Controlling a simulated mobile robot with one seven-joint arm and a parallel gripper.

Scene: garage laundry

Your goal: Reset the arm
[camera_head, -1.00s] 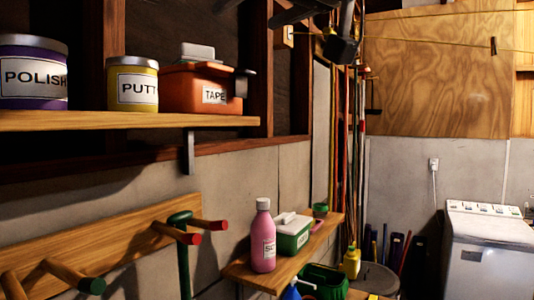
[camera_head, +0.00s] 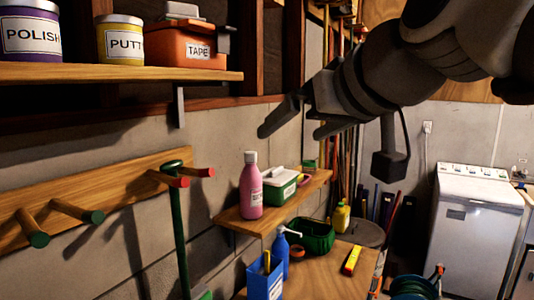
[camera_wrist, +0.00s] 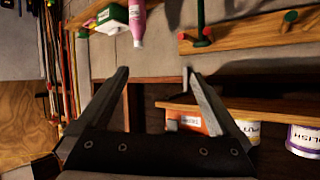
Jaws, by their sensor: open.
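My gripper (camera_head: 298,124) shows in the head view at the upper middle, reaching in from the right with its fingers pointing left toward the wall. Its two fingers are apart with nothing between them. In the wrist view my gripper (camera_wrist: 155,75) also stands open and empty, and the picture is upside down. The gripper appears above the lower shelf (camera_head: 262,222) and below the level of the upper shelf's goods. The pink bottle (camera_head: 251,188) and the green-and-white box (camera_head: 280,184) stand on the lower shelf, apart from the gripper.
The upper shelf (camera_head: 120,73) holds a POLISH can (camera_head: 30,32), a yellow can (camera_head: 120,42) and an orange TAPE box (camera_head: 184,46). A peg rack (camera_head: 95,201) with a hanging green-handled tool juts from the wall. A blue container (camera_head: 264,281) stands on the bench (camera_head: 325,272). A white washer (camera_head: 475,225) stands right.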

